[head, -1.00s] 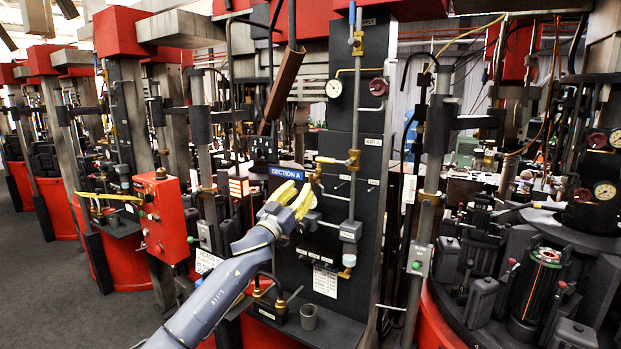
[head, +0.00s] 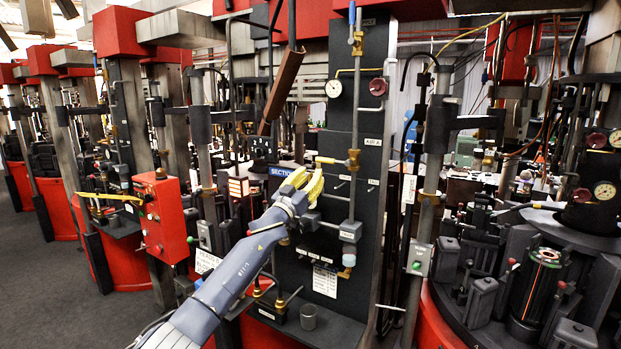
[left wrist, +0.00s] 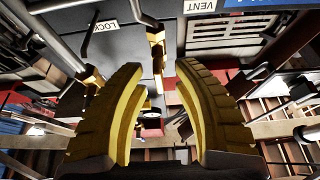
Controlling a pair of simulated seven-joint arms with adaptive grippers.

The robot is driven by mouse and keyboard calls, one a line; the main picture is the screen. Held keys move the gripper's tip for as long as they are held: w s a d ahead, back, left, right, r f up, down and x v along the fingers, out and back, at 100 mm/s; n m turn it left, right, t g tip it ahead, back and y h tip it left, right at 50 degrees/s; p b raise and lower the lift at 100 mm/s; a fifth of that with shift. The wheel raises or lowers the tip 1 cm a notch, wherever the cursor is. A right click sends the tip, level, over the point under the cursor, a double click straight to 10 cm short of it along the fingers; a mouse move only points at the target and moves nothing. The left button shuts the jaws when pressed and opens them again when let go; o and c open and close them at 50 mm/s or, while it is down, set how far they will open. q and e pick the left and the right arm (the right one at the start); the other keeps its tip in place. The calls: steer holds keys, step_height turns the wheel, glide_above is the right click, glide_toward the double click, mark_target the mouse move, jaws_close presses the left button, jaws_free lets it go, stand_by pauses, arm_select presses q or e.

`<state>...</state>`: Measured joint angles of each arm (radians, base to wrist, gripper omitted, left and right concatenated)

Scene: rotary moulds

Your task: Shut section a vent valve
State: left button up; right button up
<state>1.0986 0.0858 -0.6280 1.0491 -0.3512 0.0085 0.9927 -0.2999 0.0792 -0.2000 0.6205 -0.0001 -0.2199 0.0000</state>
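A brass valve (head: 353,160) sits on the vertical pipe of the dark section panel, with a yellow handle (head: 328,160) pointing left. A blue SECTION sign (head: 282,171) is partly hidden behind my left gripper (head: 308,184). The gripper's yellow fingers are just below and left of that handle. I cannot tell whether the fingers touch anything. My right gripper is out of view.
A pressure gauge (head: 334,89) and a red gauge or knob (head: 377,87) are higher on the panel. A red control box (head: 162,217) stands at left. A grey cup (head: 308,316) is on the ledge below. Moulding machinery (head: 545,280) fills the right.

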arm_select(q)
jaws_close()
steer(key=shift+m+g+h, duration=0.3)
steer(key=shift+m, duration=0.2)
steer(key=m+g+h, duration=0.1)
steer(key=m, duration=0.1)
steer(key=m+h, duration=0.1)
steer(key=m, duration=0.2)
steer(key=shift+g, duration=0.4)
steer(key=m+g, duration=0.1)
steer(key=m, duration=0.1)
steer(key=m+g+h, duration=0.1)
steer(key=m, duration=0.2)
steer(key=shift+s+d+f+m, duration=0.1)
steer(key=shift+s+d+m, duration=0.1)
steer(key=shift+m, duration=0.1)
steer(key=shift+d+f+m+g+y, duration=0.15)
steer(key=shift+m+g, duration=0.6)
steer(key=shift+m, duration=1.2)
steer(key=shift+f+m+g+y, duration=0.1)
steer(key=shift+m+g, duration=0.6)
steer(key=shift+m, duration=1.2)
steer(key=shift+d+f+m+g+y, duration=0.15)
steer(key=shift+m+g, duration=0.6)
steer(key=shift+m, duration=1.2)
steer(key=shift+a, duration=0.1)
